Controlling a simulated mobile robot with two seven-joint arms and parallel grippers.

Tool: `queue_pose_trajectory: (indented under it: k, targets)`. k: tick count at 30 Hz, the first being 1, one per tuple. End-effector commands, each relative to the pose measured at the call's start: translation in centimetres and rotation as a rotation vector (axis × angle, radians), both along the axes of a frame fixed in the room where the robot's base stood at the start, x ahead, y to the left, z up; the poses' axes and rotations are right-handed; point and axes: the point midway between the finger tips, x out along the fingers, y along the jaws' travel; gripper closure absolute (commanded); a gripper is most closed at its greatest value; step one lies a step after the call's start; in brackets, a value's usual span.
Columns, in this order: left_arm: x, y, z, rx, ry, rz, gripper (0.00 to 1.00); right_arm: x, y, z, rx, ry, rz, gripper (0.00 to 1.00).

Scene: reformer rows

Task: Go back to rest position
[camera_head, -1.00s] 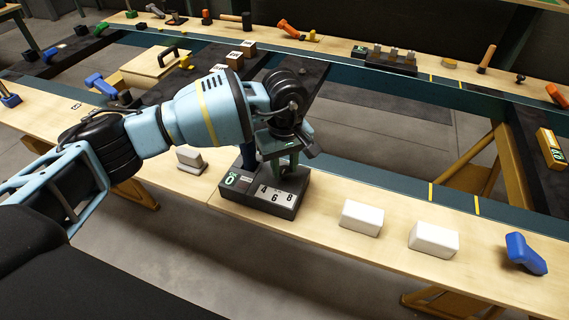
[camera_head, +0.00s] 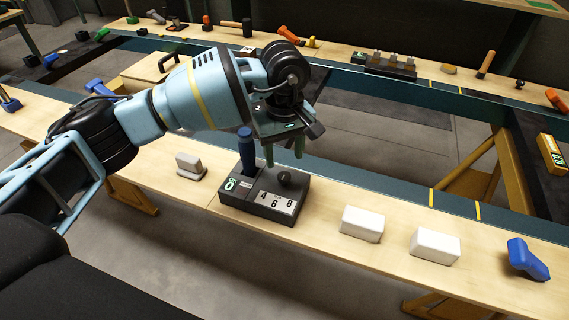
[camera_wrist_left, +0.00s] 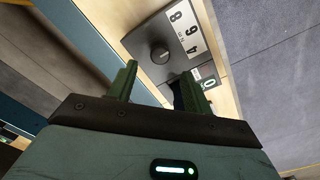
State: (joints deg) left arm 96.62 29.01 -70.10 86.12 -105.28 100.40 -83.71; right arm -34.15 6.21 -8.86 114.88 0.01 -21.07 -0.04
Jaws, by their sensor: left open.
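My left gripper (camera_head: 284,153) is open and empty, hanging above and behind the dark control box (camera_head: 262,207) on the near wooden bench. The box has a round black knob (camera_head: 290,178), a white panel reading 4, 6, 8, a small display reading 0 and an upright blue handle (camera_head: 247,152). In the left wrist view, the two green fingers (camera_wrist_left: 157,88) are spread apart. The knob (camera_wrist_left: 159,54) lies beyond them, apart from both fingers. My right gripper is not in view.
White blocks (camera_head: 362,223) (camera_head: 434,246) and a blue angled object (camera_head: 527,259) stand to the right on the bench. A pale block (camera_head: 190,166) stands left of the box. The far bench holds a dark rack (camera_head: 384,65) and several tools. Open floor lies between the benches.

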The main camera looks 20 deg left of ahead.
Motion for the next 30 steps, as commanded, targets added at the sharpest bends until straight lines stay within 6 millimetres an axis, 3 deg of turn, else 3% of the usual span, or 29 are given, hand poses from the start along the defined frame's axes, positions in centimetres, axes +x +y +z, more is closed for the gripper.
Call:
queue_pose_trajectory:
  k: [7,22,26,30]
  targets:
    - [0.0,0.0,1.9,0.001,0.001,0.0,0.5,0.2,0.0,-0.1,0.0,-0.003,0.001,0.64]
    - [-0.2,-0.2,1.8,-0.008,0.006,0.0,0.5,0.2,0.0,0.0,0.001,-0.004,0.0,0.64]
    - [-1.5,-2.5,0.2,-0.101,0.054,0.013,0.5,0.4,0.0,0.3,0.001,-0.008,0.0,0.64]
    - [-5.1,-7.7,-2.4,-0.332,0.187,0.078,0.5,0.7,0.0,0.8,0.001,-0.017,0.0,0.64]
